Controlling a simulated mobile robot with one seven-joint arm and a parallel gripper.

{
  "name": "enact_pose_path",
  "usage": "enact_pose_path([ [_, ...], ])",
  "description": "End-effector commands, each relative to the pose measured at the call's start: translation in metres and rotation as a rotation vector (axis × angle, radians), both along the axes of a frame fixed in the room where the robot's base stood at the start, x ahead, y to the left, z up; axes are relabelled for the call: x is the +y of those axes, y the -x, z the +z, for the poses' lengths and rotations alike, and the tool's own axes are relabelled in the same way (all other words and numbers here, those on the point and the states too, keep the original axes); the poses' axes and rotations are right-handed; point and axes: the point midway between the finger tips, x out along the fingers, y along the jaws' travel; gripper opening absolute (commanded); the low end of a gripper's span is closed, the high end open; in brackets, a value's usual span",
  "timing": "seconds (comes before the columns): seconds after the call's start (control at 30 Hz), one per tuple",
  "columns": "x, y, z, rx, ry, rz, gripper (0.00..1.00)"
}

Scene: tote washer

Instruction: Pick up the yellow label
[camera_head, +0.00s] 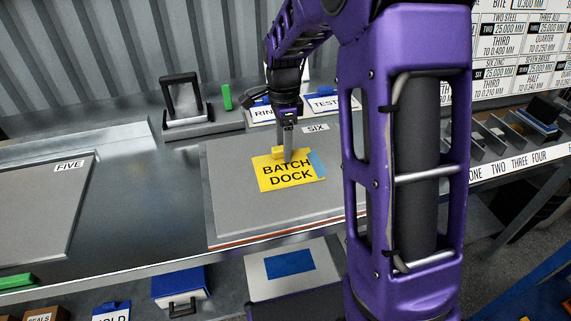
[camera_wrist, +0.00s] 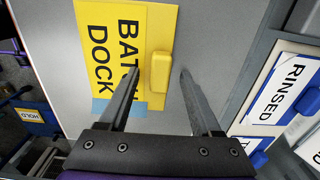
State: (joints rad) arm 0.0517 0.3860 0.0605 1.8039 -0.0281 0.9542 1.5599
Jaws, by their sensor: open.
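The yellow label (camera_head: 285,174) reads BATCH DOCK and lies flat on a grey panel marked SIX (camera_head: 230,214). It has a raised yellow grip block near its far edge and a blue strip at its right end. My gripper (camera_head: 287,155) is at the grip block in the head view. In the wrist view the label (camera_wrist: 101,17) fills the upper left, and the grip block (camera_wrist: 160,71) stands between the two open fingers of my gripper (camera_wrist: 158,85). The left finger passes over the label. I cannot tell whether either finger touches the block.
White cards marked RINSED (camera_wrist: 287,91) and TEST (camera_head: 326,104) stand beyond the panel. A black-handled grey block (camera_head: 183,98) is at the back left. A panel marked FIVE (camera_head: 40,205) lies left. Slotted dividers (camera_head: 497,141) stand right.

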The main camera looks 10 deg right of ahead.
Motion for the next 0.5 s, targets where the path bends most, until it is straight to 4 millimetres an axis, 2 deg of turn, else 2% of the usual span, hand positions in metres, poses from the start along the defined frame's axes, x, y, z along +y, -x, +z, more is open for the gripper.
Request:
enact_pose_path([
  [0.23,-0.0002,-0.0001,-0.0019,-0.001,0.000,-0.001,0.65],
  [0.27,-0.0002,-0.0001,-0.0019,-0.001,0.000,-0.001,0.61],
  [0.5,-0.0002,-0.0001,-0.0017,-0.001,0.000,-0.001,0.18],
])
